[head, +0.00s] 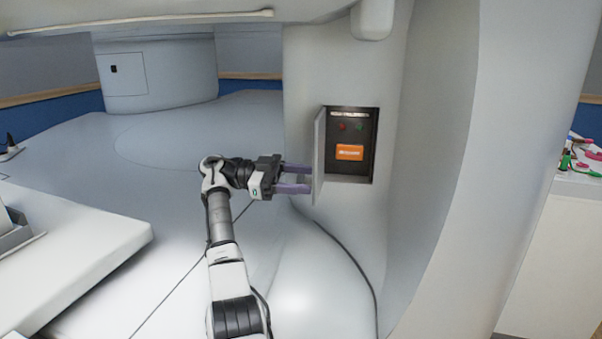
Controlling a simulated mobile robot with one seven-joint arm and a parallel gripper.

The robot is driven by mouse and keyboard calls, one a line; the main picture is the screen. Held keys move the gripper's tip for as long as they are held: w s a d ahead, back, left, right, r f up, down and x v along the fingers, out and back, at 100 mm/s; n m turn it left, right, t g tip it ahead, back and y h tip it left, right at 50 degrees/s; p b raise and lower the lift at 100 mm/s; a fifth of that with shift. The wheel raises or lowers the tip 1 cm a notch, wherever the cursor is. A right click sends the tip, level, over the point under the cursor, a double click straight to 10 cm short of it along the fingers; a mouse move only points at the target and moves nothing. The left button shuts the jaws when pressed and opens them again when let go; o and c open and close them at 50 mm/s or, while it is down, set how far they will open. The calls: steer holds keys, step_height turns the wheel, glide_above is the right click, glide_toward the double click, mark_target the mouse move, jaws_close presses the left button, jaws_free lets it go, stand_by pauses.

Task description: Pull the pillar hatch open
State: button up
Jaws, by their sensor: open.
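The pillar hatch door (319,155) is swung out from the white pillar (311,80), hinged on the left side of its opening, and stands nearly edge-on to me. The recess (365,120) behind it shows a dark panel with a red and a green button and an orange label (350,152). My gripper (296,178) is just left of the door, with its two purple fingers apart, one above the other, pointing right at the door's outer face. Nothing shows between the fingers. I cannot tell whether the fingertips touch the door.
A white padded table (95,240) is at the lower left. A dark cable (350,258) runs down the base below the hatch. A white cabinet (555,265) with colourful items on top stands at the right.

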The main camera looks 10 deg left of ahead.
step_height(320, 180, up, 20)
steer(key=p, duration=0.7)
